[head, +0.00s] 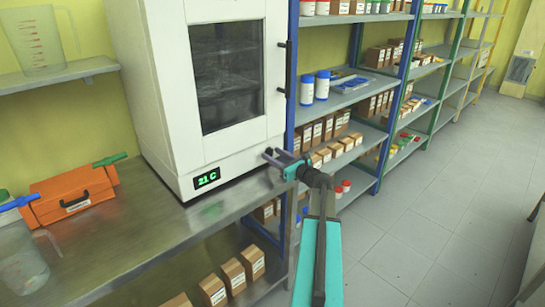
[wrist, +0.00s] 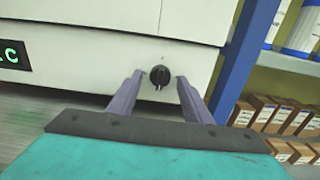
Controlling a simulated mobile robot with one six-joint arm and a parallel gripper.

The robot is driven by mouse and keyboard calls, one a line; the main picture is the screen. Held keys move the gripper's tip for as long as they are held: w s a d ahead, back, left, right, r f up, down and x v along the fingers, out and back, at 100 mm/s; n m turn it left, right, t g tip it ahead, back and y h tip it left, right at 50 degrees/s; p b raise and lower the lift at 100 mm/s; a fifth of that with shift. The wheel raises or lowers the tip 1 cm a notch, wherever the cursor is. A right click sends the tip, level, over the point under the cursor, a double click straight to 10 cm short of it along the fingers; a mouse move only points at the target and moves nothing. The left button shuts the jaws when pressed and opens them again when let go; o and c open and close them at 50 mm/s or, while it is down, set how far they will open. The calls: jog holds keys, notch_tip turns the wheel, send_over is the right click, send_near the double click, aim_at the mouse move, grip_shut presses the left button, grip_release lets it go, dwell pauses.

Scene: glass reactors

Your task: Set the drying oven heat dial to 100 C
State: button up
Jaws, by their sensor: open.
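The white drying oven (head: 172,100) stands on a metal bench, its windowed door shut. Its green display (head: 207,178) reads 21 C, and the display's right part (wrist: 12,55) shows at the left edge of the wrist view. The black round heat dial (wrist: 160,76) is on the oven's lower front, with a light mark at its bottom. My gripper (head: 277,157) is at the oven's lower right front. In the wrist view my gripper (wrist: 160,82) is open, one finger on each side of the dial; I cannot tell whether either finger touches it.
The metal bench (head: 150,225) holds an orange toolbox (head: 75,193) and a clear jug (head: 22,262) at left. A blue shelf post (wrist: 245,60) stands close to my gripper's right. Shelves with boxes and bottles run along the right; the floor (head: 430,200) is clear.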

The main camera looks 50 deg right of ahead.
jog(key=s+a+b, duration=0.1)
jog(key=s+b, duration=0.1)
jog(key=s, duration=1.1)
jog(key=shift+s+b, duration=0.15)
jog(key=shift+b, duration=0.2)
